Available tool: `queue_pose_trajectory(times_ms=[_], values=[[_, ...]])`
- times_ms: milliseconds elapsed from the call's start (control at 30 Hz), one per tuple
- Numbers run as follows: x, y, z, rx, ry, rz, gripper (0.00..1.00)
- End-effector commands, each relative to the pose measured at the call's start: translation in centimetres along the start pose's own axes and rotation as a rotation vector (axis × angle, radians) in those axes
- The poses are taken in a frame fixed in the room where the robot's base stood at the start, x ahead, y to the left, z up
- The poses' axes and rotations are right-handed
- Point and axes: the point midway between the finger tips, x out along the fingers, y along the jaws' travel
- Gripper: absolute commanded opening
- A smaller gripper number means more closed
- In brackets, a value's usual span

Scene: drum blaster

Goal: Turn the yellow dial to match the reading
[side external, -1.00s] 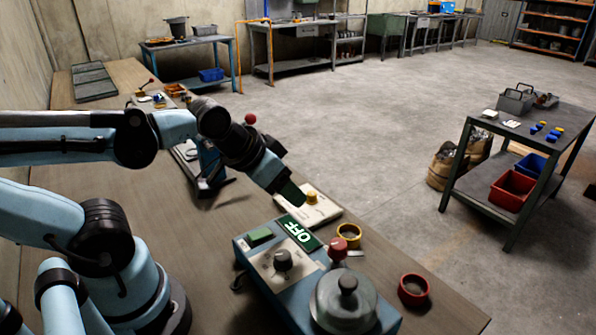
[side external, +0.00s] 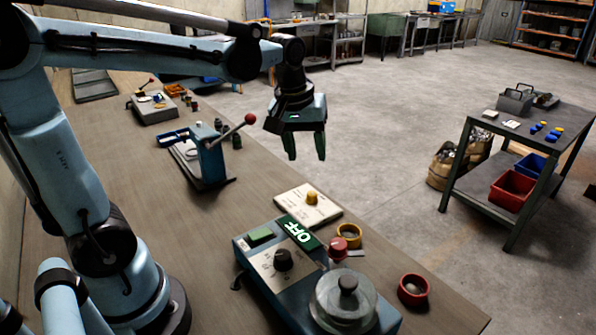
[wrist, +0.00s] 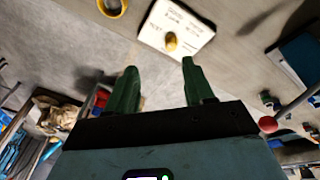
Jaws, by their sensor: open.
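The yellow dial (side external: 312,198) sits on a cream panel (side external: 291,204) lying on the workbench. The panel carries dark printed text that is too small to read in either view. My gripper (side external: 306,152) is open and empty, pointing down, and hangs clearly above and beyond the panel. In the wrist view the green fingers of my gripper (wrist: 159,66) are spread apart. The dial (wrist: 171,41) and the panel (wrist: 203,32) lie ahead of the fingertips there, untouched. The dial's pointer direction cannot be told.
A lever press (side external: 211,160) stands left.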

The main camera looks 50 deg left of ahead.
Motion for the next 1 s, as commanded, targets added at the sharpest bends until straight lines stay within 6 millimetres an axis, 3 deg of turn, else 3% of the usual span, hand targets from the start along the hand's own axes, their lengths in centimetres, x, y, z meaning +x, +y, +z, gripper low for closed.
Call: queue_pose_trajectory(times_ms=[200, 400, 667, 1000], values=[[1.9, 0.3, -4.0, -0.275, -0.105, -0.102, 0.53], [3.3, 0.1, -5.6, -0.424, -0.155, -0.165, 0.53], [4.6, -0.1, -5.7, -0.458, -0.165, -0.18, 0.53], [10.0, -0.8, -4.7, -0.455, -0.164, -0.178, 0.53]])
